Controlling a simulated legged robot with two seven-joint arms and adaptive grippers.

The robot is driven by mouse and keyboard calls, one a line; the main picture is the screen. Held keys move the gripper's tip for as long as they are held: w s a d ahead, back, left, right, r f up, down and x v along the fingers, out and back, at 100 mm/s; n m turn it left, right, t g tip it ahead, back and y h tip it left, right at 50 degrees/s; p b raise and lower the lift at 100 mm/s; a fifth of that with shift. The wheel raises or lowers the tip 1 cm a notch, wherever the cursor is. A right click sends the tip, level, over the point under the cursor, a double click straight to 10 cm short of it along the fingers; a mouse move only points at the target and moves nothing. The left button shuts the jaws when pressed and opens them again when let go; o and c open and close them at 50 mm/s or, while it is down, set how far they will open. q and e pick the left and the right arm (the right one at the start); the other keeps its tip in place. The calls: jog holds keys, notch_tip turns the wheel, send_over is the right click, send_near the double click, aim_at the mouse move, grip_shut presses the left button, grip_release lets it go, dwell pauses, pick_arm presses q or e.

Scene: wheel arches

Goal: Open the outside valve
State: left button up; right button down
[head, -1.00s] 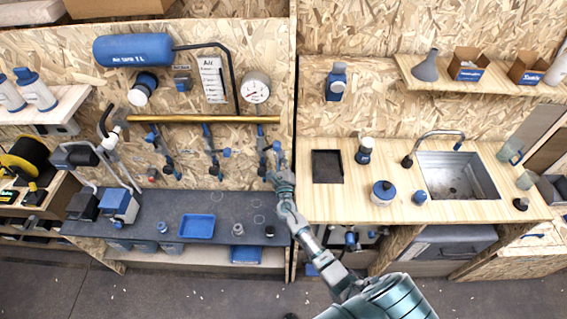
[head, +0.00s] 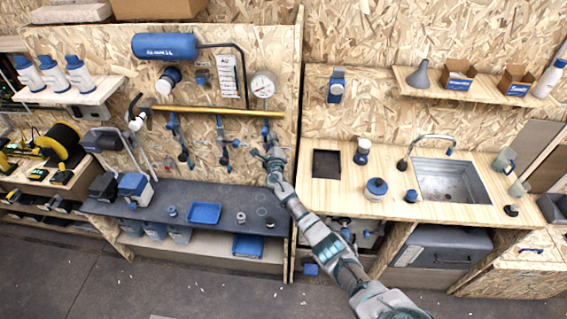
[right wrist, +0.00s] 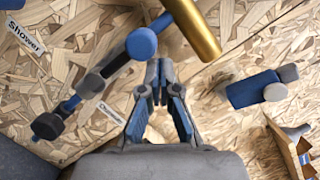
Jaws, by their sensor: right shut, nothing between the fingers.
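A brass pipe (head: 200,109) runs along the wall with several blue-and-grey valves hanging from it. I cannot tell which is the outside valve: the readable wall labels are "Shower" and one blurred one. My right gripper (head: 271,153) is at the rightmost valve (head: 266,131), just below the pipe's right end, and partly hides it. In the right wrist view the gripper (right wrist: 159,66) is shut and empty, its tips just below a blue valve part (right wrist: 141,43) and the pipe end (right wrist: 196,28). I cannot tell whether they touch it. My left gripper is not in view.
A round gauge (head: 262,85) sits above the pipe's right end. A dark bench (head: 150,200) with a blue tray (head: 204,213) lies below. A panel edge (head: 297,130) stands right of the gripper, with a sink counter (head: 330,190) beyond it.

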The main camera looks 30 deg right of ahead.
jog(key=shift+w+a+r, duration=0.15)
jog(key=shift+w+r, duration=0.05)
jog(key=shift+w, duration=0.05)
jog(key=shift+d+f, duration=0.1)
jog(key=shift+d, duration=0.15)
jog(key=shift+w+a, duration=0.1)
jog(key=shift+a, duration=0.25)
jog(key=shift+d, duration=0.1)
